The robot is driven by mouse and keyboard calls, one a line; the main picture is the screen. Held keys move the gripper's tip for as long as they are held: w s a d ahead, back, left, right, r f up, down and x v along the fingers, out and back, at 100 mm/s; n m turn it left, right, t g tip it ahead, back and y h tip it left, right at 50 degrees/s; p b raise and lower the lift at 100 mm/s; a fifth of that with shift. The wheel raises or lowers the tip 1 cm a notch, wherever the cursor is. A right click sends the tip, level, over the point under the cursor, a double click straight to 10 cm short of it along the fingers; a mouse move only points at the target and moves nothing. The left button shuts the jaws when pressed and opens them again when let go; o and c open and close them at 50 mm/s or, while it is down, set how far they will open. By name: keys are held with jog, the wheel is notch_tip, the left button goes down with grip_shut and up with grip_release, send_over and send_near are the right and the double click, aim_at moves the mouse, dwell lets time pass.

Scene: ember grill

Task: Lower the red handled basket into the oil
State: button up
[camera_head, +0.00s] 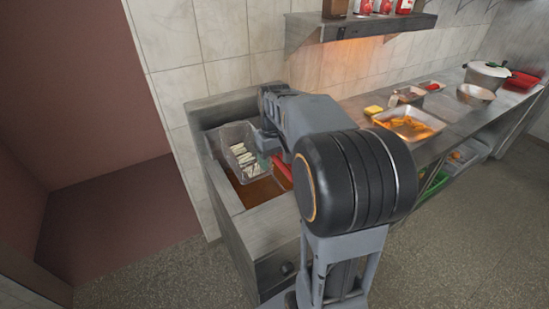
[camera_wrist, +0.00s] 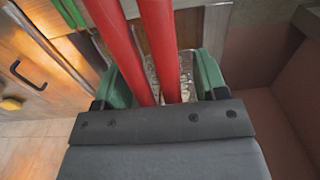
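The wire basket (camera_head: 230,137) holds several pale sticks and sits tilted at the fryer's back, over the brown oil (camera_head: 258,192). I cannot tell whether its bottom touches the oil. Its red handle (camera_head: 282,173) shows beside my arm. In the wrist view the handle appears as two red rods (camera_wrist: 160,45) running between the green fingers of my gripper (camera_wrist: 165,75). The fingers stand apart, with a gap visible between the right rod and the right finger. Basket mesh shows beyond them. In the head view my arm hides most of the gripper.
The steel fryer (camera_head: 230,212) stands against the tiled wall. A counter to the right holds a tray of orange food (camera_head: 408,124), a bowl (camera_head: 476,95) and a pot (camera_head: 487,75). A shelf (camera_head: 365,25) hangs above. Green rods (camera_wrist: 68,12) show at the wrist view's upper left.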

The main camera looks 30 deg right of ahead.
jog(key=c, duration=1.2)
jog(key=shift+r+p, duration=2.05)
jog(key=shift+r, duration=0.45)
jog(key=shift+s+b, duration=0.75)
jog(key=shift+s, duration=1.65)
